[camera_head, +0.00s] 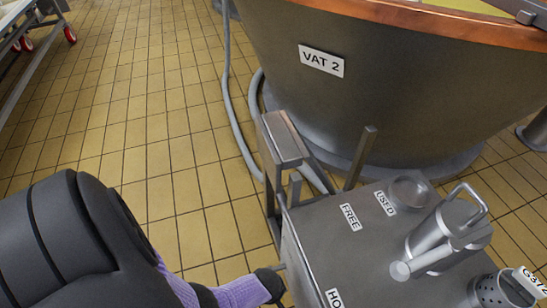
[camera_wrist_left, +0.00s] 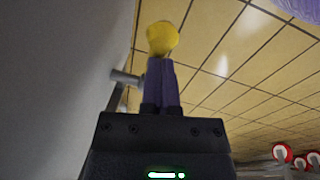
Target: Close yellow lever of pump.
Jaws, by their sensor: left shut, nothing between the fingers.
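The yellow lever shows in the left wrist view as a rounded yellow knob (camera_wrist_left: 163,38) just beyond the tips of my left gripper (camera_wrist_left: 160,66). Its purple fingers are shut together with nothing between them. I cannot tell whether the tips touch the knob. A short grey metal stub (camera_wrist_left: 125,77) sticks out from the grey wall beside the fingers. In the head view my left gripper's purple and black end (camera_head: 242,291) is low beside the left side of the steel cart. The yellow lever and the pump body cannot be made out there. My right gripper is not in view.
The steel cart (camera_head: 325,245) bears FREE and USED labels, a metal jug (camera_head: 447,236) and a perforated cup (camera_head: 497,291). VAT 2 (camera_head: 400,85) stands behind, with a grey hose (camera_head: 229,95) beside it.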

